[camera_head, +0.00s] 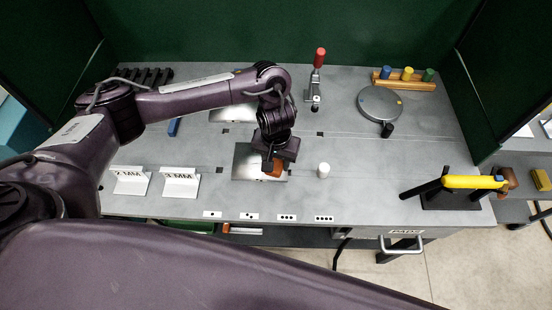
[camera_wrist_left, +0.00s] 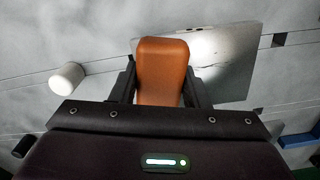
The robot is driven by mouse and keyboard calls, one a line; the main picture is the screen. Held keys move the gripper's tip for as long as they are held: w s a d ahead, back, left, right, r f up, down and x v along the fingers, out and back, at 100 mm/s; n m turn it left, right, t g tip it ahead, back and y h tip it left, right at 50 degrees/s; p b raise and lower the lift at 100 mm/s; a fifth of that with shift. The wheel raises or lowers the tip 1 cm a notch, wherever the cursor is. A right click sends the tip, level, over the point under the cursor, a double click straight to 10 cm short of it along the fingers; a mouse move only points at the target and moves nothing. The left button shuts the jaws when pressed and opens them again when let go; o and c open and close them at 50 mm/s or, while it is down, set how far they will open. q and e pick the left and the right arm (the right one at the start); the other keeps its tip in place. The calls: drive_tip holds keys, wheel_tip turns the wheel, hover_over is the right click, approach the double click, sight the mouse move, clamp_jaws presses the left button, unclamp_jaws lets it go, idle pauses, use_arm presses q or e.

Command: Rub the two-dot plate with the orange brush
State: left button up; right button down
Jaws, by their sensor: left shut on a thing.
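My left gripper (camera_head: 274,166) is shut on the orange brush (camera_head: 272,169). The brush also fills the middle of the left wrist view (camera_wrist_left: 162,72), between the two fingers. A shiny metal plate (camera_head: 242,163) lies on the grey bench under the brush, behind the two-dot label (camera_head: 249,215). The plate shows beyond and to the right of the brush in the left wrist view (camera_wrist_left: 236,70). The brush is over or on the plate; I cannot tell whether it touches. Its underside is hidden. My right gripper is not in view.
A white cylinder (camera_head: 323,170) stands right of the plate. Another metal plate (camera_head: 232,112) lies farther back. A red-handled clamp (camera_head: 317,75), a round grey disc (camera_head: 380,103) and a yellow-handled tool (camera_head: 470,182) stand to the right. Two white signs (camera_head: 180,182) stand front left.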

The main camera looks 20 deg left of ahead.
use_arm(q)
drive_tip(key=shift+f+b, duration=0.3)
drive_tip(key=shift+f, duration=0.6)
drive_tip(key=shift+r, duration=0.1)
drive_tip(key=shift+s+a+r+p, duration=0.15)
drive_tip(key=shift+s+a+p, duration=0.05)
drive_tip(key=shift+a+p, duration=0.45)
drive_tip(key=shift+s+a+p, duration=0.25)
drive_tip(key=shift+a+p, duration=0.35)
drive_tip(key=shift+a, duration=0.05)
drive_tip(key=shift+s+a, duration=0.1)
drive_tip(key=shift+a, duration=0.35)
